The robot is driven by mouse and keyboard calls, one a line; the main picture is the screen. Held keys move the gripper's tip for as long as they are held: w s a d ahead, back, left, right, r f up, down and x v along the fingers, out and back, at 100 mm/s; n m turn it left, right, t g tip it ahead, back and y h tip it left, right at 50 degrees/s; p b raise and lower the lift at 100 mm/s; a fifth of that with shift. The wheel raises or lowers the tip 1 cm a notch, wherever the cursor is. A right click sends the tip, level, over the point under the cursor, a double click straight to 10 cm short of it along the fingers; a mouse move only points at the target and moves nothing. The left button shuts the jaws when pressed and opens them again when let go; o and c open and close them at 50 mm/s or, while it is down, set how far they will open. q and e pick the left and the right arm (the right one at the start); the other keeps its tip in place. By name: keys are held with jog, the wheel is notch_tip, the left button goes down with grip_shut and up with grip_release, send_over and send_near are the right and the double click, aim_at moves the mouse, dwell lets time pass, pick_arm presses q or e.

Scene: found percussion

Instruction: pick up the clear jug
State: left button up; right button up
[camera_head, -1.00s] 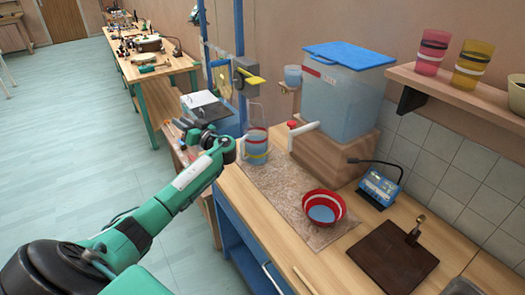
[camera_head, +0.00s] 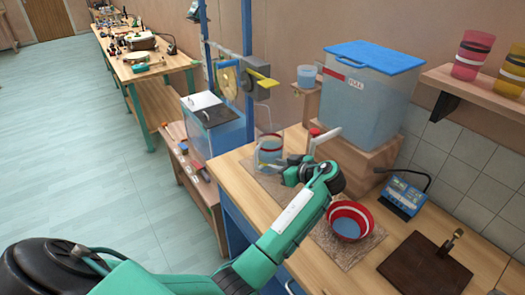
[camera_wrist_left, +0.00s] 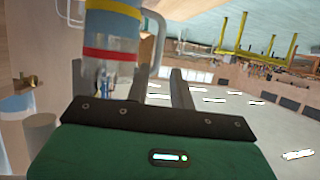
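The clear jug (camera_head: 268,155) has red and yellow bands and stands upright on the speckled mat at the far left of the counter. In the left wrist view the jug (camera_wrist_left: 111,38) is close by, with its clear handle (camera_wrist_left: 155,58) on its right side. My left gripper (camera_head: 292,168) is at the jug's right side in the head view. In the left wrist view the gripper (camera_wrist_left: 160,80) has its two fingers apart, and the handle shows in the gap between them. I cannot tell whether they touch it. My right gripper is not in view.
A large clear tank (camera_head: 358,100) with a blue lid stands on a wooden block (camera_head: 355,165) behind my arm, its red-topped tap (camera_head: 315,135) near the gripper. A red and white bowl (camera_head: 350,221), a blue device (camera_head: 402,197) and a brown board (camera_head: 420,270) lie to the right.

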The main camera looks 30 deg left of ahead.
aim_at(257, 162)
pick_arm(q)
jog(key=p+x, duration=0.5)
jog(key=x, duration=0.7)
jog(key=shift+a+f, duration=0.1)
jog(key=shift+f, duration=0.05)
jog(key=shift+a+f, duration=0.3)
jog(key=shift+a, duration=0.05)
grip_shut()
dwell(0.7)
